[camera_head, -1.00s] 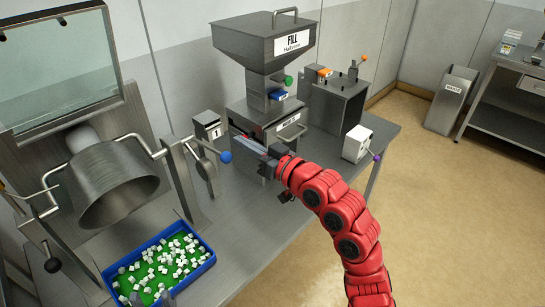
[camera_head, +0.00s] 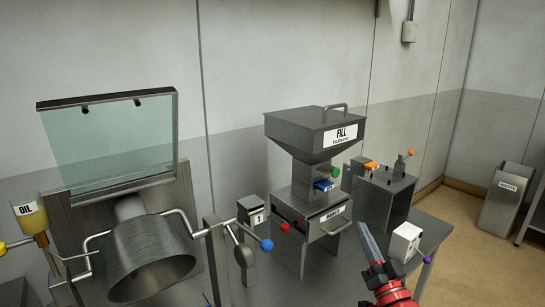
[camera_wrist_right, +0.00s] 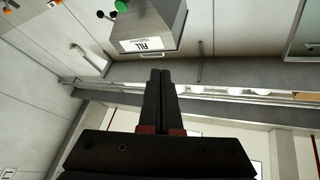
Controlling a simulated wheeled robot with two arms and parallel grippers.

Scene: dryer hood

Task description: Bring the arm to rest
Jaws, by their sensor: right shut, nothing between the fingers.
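My right gripper (camera_head: 371,246) shows at the lower right of the head view, at the end of my red arm. It points up and slightly left, in front of the fill machine (camera_head: 315,150) and the grey box with an orange lever (camera_head: 385,197). In the right wrist view its two dark fingers (camera_wrist_right: 160,95) lie side by side, shut with nothing between them. Most of the right arm is below the picture. My left gripper does not show in either view.
A steel drum (camera_head: 150,262) with a raised glass hood (camera_head: 112,142) stands at the left beside an oil bottle (camera_head: 30,218). A blue-knobbed lever (camera_head: 266,245) stands between drum and fill machine. A white box (camera_head: 404,241) is close to the right gripper. A waste bin (camera_head: 503,203) stands far right.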

